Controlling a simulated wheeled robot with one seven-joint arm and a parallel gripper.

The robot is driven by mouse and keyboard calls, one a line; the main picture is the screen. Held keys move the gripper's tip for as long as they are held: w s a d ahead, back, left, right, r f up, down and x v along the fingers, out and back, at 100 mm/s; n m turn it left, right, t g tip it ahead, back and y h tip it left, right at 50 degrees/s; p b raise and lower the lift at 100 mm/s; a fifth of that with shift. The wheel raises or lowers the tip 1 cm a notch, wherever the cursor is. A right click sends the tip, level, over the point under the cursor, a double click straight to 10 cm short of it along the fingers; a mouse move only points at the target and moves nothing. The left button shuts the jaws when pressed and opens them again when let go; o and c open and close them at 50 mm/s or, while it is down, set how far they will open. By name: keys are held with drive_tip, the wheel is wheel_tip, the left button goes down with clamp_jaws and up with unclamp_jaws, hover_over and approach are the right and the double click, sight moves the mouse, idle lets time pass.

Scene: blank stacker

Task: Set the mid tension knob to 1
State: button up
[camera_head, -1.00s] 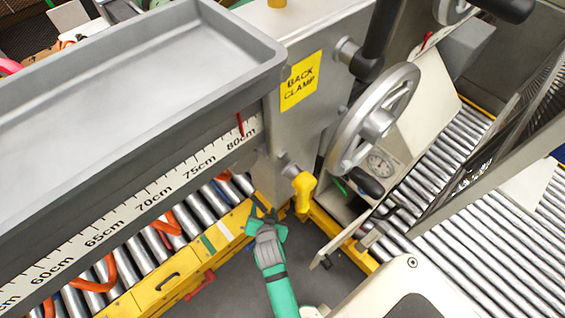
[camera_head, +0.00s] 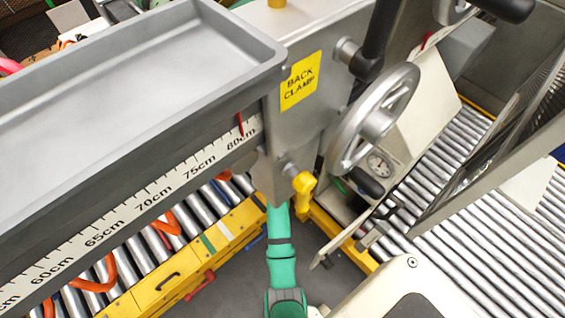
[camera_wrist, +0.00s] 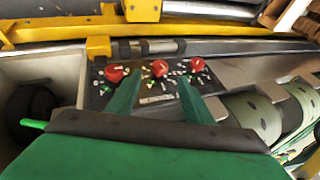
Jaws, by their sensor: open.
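In the wrist view a dark control panel (camera_wrist: 150,99) carries three red knobs in a row: a left knob (camera_wrist: 115,73), a mid knob (camera_wrist: 160,68) and a right knob (camera_wrist: 197,64). White marks surround the knobs, too small to read, so I cannot tell the mid knob's setting. My gripper (camera_wrist: 158,84) has its two green fingers apart, in front of the panel. The fingertips lie on either side of the mid knob in the picture; contact is not visible. In the head view my green arm reaches under the grey machine body, which hides the gripper and the panel.
A yellow lever (camera_head: 304,184) hangs just right of my arm in the head view. A large handwheel (camera_head: 375,122) stands further right. The grey tray (camera_head: 130,90) overhangs at left. A yellow bar (camera_wrist: 60,32) runs above the panel, and rollers (camera_wrist: 255,115) lie to its right.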

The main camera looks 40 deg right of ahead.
drive_tip(key=x, duration=0.8)
drive_tip(key=shift+w+f, duration=0.2)
drive_tip(key=shift+f, duration=0.05)
drive_tip(key=shift+d, duration=0.1)
drive_tip(key=c, duration=1.1)
